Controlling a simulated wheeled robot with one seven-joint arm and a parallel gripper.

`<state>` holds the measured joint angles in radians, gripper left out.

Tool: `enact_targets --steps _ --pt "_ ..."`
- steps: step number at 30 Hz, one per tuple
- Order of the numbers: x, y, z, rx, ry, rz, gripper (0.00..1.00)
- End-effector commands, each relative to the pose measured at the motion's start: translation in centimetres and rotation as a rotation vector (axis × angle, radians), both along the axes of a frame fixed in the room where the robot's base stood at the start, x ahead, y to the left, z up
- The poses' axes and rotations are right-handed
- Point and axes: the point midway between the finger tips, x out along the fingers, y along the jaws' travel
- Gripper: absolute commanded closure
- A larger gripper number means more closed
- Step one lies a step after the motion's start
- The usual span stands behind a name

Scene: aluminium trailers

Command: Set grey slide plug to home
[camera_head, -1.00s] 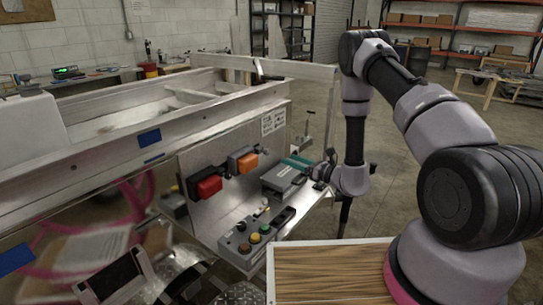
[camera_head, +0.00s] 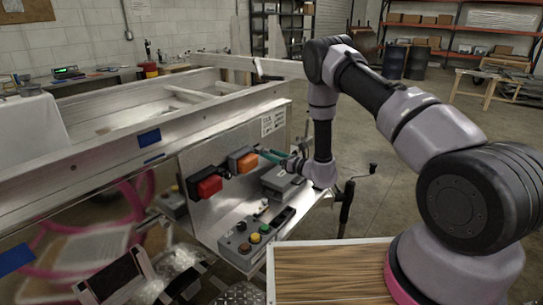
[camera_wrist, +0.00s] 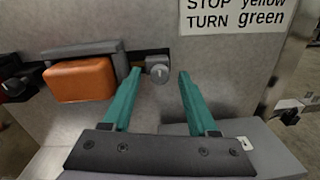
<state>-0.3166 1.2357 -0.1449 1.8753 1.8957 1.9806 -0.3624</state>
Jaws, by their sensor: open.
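I cannot see contact. In the head view my gripper (camera_head: 262,152) reaches toward the panel just right of the orange block, and the grey plug cannot be made out there.
An orange block (camera_head: 242,160) and a red block (camera_head: 208,186) sit on the panel. A grey box (camera_head: 283,181) stands on the shelf below my gripper. A button box (camera_head: 247,240) is at the front. A printed sign (camera_wrist: 236,14) is at upper right.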

Motion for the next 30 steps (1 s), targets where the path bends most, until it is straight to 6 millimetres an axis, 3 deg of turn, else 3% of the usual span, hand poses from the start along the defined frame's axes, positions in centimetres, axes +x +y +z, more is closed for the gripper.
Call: enact_targets --steps 5,9,10,30 --pt "-0.01 -0.01 -0.01 0.0 0.0 0.0 0.41" --pt "-0.01 -0.01 -0.01 0.0 0.0 0.0 0.94" --pt "-0.02 -0.01 -0.01 0.0 0.0 0.0 1.0" --pt "-0.02 -0.05 0.0 0.0 0.0 0.0 1.0"
